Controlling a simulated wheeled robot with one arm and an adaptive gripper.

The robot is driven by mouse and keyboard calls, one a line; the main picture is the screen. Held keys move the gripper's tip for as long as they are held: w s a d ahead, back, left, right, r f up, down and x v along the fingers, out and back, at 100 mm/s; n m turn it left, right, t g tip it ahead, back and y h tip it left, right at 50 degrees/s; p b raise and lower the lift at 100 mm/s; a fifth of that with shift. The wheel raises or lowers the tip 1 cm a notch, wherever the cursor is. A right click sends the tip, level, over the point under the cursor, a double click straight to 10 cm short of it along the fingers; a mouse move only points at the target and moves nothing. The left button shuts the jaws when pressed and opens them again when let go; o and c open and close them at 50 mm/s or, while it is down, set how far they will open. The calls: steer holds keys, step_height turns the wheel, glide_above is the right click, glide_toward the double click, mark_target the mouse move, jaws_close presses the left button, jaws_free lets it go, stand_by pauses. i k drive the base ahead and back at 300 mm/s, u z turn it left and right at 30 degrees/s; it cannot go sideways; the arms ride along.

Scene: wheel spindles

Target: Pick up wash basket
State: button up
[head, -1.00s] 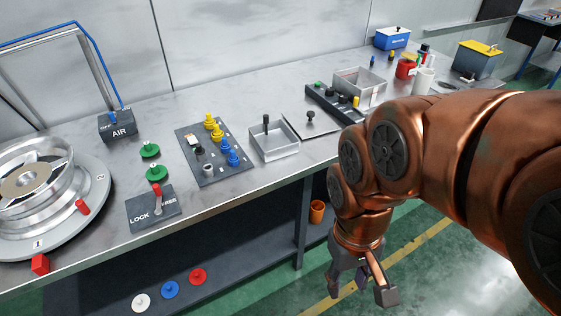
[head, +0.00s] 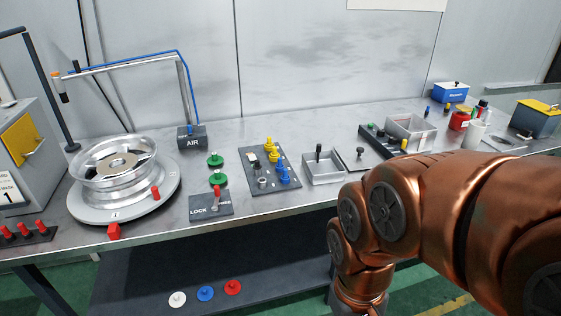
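A small grey open-top metal basket with a black upright handle (head: 323,170) stands on the workbench, right of the middle. A second, larger metal basket (head: 428,141) stands further back to the right, behind a dark rack (head: 378,142). I cannot tell for sure which one is the wash basket. My arm comes in from the right and bends down in front of the bench. My gripper is below the lower edge of the picture and does not show.
On the workbench (head: 335,120) are a wheel on a round turntable (head: 75,205), an AIR box (head: 191,138), a LOCK/FREE lever box (head: 210,205) and a dark plate with yellow and blue knobs (head: 272,185). White, blue and red discs lie on the lower shelf (head: 135,275).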

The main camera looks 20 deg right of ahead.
mark_target(324, 167)
steer(key=u, duration=0.45)
steer(key=i, duration=1.4)
steer(key=z, duration=0.35)
